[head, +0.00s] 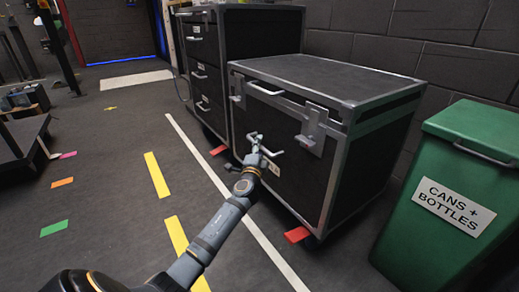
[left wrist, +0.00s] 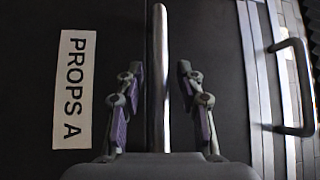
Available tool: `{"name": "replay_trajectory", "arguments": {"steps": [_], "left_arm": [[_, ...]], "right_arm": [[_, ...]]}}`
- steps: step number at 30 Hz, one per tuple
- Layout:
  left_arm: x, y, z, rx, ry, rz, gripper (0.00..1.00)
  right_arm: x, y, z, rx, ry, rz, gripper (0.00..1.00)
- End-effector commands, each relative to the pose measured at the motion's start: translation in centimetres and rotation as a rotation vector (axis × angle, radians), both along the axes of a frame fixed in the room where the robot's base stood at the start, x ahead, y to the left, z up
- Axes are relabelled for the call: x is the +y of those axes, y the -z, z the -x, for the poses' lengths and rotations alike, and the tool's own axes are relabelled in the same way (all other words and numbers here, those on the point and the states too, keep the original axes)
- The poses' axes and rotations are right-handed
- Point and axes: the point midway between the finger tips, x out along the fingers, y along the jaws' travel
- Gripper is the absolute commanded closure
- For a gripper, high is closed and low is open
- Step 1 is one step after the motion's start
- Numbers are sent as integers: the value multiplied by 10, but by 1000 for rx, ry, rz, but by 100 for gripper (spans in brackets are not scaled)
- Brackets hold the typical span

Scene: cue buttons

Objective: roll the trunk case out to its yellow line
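The trunk case (head: 325,77), black with silver edges, stands against the wall. Its front carries latches and a white label reading PROPS A (left wrist: 72,90). My left gripper (head: 259,149) is at the front of the case. In the left wrist view the fingers (left wrist: 160,95) stand apart on either side of a metal bar handle (left wrist: 160,45), with gaps visible on both sides. The yellow line, in dashes (head: 157,175), runs along the floor left of the case. My right gripper is not in view.
Red floor-level tabs (head: 297,235) stick out under the case. A taller drawer case (head: 255,30) stands behind it, and a green bin (head: 455,190) to its right. A white line (head: 240,215) lies before the case. The floor toward the yellow dashes is clear except for my arm.

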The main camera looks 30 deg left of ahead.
Motion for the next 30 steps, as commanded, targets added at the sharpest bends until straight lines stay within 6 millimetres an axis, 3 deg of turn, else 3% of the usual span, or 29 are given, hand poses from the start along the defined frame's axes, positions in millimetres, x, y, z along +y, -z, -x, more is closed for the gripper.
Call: {"name": "replay_trajectory", "arguments": {"steps": [9, 17, 30], "left_arm": [[1, -1, -3, 0, 1, 0, 64], [1, 0, -2, 1, 1, 0, 99], [1, 0, -2, 1, 0, 0, 100]], "right_arm": [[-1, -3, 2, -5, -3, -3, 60], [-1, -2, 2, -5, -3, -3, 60], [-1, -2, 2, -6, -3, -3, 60]]}}
